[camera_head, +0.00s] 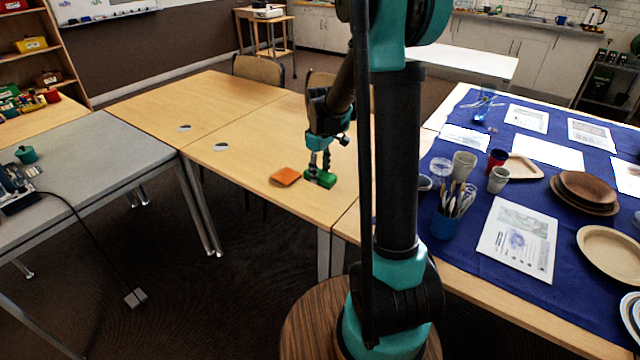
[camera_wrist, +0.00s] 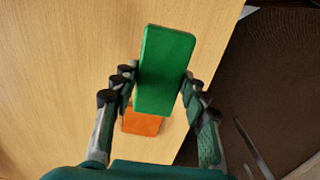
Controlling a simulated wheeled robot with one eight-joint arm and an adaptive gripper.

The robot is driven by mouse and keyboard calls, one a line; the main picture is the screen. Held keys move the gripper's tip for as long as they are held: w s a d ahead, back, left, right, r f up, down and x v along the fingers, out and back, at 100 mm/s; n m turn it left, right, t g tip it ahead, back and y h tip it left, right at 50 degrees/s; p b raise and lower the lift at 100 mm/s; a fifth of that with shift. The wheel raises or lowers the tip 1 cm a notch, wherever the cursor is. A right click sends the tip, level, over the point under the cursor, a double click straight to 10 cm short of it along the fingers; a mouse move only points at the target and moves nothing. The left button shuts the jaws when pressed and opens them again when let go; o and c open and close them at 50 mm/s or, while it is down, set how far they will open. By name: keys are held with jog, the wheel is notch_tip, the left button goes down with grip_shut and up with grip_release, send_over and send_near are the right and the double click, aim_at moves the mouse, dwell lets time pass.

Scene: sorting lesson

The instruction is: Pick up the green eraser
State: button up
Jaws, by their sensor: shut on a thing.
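The green eraser (camera_head: 320,178) is a small block at the front edge of the middle wooden table (camera_head: 245,160). My gripper (camera_head: 319,168) reaches down from above and is shut on it. In the wrist view the eraser (camera_wrist: 165,72) sits between the two fingers of my gripper (camera_wrist: 160,88), its long side pointing away from my palm. I cannot tell whether the eraser touches the table or is slightly above it.
An orange block (camera_head: 285,176) lies on the table just left of the eraser; it also shows in the wrist view (camera_wrist: 142,122). A blue-covered table (camera_head: 465,262) with cups, plates and papers stands at right. A grey table (camera_head: 90,165) stands at left.

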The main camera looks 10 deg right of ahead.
aim_at(320, 173)
notch_tip(320, 173, up, 14)
dwell(0.3)
jog(key=shift+f, duration=0.1)
